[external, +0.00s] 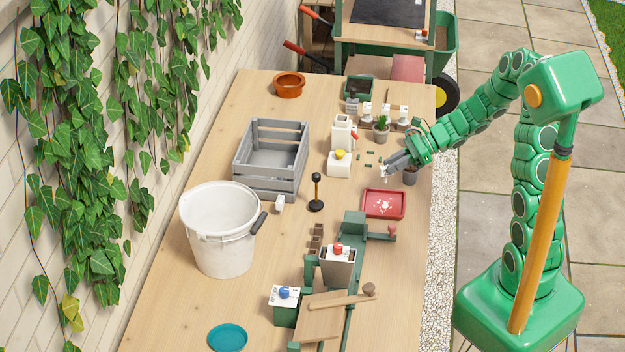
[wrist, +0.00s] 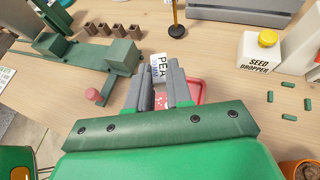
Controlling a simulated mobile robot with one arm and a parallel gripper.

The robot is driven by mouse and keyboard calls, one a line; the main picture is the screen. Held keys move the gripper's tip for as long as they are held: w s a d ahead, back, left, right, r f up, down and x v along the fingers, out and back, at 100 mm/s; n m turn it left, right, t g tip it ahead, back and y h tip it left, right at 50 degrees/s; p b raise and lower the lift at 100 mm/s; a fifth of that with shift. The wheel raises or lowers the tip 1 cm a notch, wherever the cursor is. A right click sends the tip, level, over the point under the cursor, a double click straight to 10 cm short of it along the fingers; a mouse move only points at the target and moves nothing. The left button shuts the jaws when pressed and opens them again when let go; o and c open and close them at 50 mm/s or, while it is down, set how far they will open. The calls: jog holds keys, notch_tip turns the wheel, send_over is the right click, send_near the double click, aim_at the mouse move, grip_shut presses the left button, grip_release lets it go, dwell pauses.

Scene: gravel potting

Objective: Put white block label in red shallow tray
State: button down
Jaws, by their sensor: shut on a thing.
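A small white block label (wrist: 161,67) with dark lettering, of which "PEA" can be read, is between the fingertips of my gripper (wrist: 160,88) in the wrist view. My gripper is shut on it. In the external view the white label (external: 384,173) shows at the tip of my gripper (external: 389,166), above the table. The red shallow tray (external: 369,214) lies just in front of and below it, with white bits inside. In the wrist view part of the red tray (wrist: 197,92) shows behind and below the fingers, which hide much of it.
A plant pot (external: 410,176) stands close beside my gripper. A white seed dropper (external: 339,165) with a yellow top and a black-based stand (external: 316,203) are to the left. A green bench device (external: 354,224) sits nearer the camera. A grey crate (external: 268,180) and white bucket (external: 222,257) stand farther left.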

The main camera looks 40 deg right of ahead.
jog(key=shift+f, duration=4.3)
jog(key=shift+f, duration=0.1)
jog(key=c, duration=1)
grip_release()
jog(key=shift+c, duration=0.2)
